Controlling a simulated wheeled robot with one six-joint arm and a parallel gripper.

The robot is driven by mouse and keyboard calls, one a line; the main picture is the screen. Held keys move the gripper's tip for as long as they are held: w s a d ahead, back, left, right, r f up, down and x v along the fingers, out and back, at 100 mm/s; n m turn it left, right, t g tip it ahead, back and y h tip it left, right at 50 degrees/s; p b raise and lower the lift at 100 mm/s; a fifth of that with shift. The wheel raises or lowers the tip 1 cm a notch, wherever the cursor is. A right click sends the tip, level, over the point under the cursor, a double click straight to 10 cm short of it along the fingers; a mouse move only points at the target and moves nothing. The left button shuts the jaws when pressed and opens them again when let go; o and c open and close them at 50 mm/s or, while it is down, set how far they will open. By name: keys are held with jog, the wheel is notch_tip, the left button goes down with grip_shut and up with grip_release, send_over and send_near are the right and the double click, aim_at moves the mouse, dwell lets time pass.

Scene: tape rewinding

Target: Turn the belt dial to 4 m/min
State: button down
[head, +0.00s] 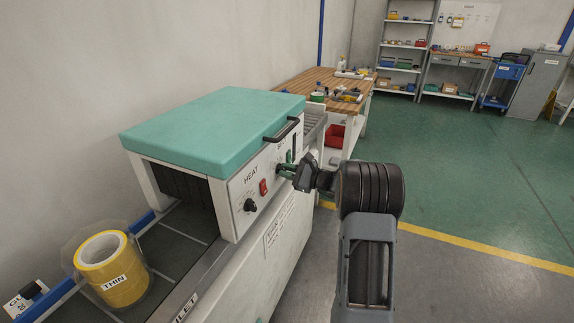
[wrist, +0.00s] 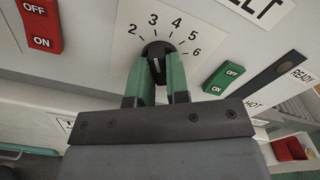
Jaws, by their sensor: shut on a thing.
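The belt dial (wrist: 157,48) is a black round knob on a white scale plate (wrist: 126,17) numbered 2 to 6 in the wrist view. My gripper (wrist: 161,75) has its two green fingers shut on the knob, one on each side. A pale mark shows on the knob between the fingers, but I cannot tell which number it points at.
A red OFF/ON switch (wrist: 41,24) is left of the dial and a green one (wrist: 223,78) right. The heat knob (head: 250,205) sits lower left on the panel. The teal hood (head: 215,128) has a black handle (head: 282,130). A yellow THIN roll (head: 113,270) stands on the belt.

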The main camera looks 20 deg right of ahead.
jog(key=shift+m+p, duration=2.6)
jog(key=shift+m, duration=0.7)
jog(key=c, duration=1.1)
grip_release()
jog(key=v, duration=1.3)
jog(key=shift+s+d, duration=0.25)
jog(key=shift+d, duration=0.05)
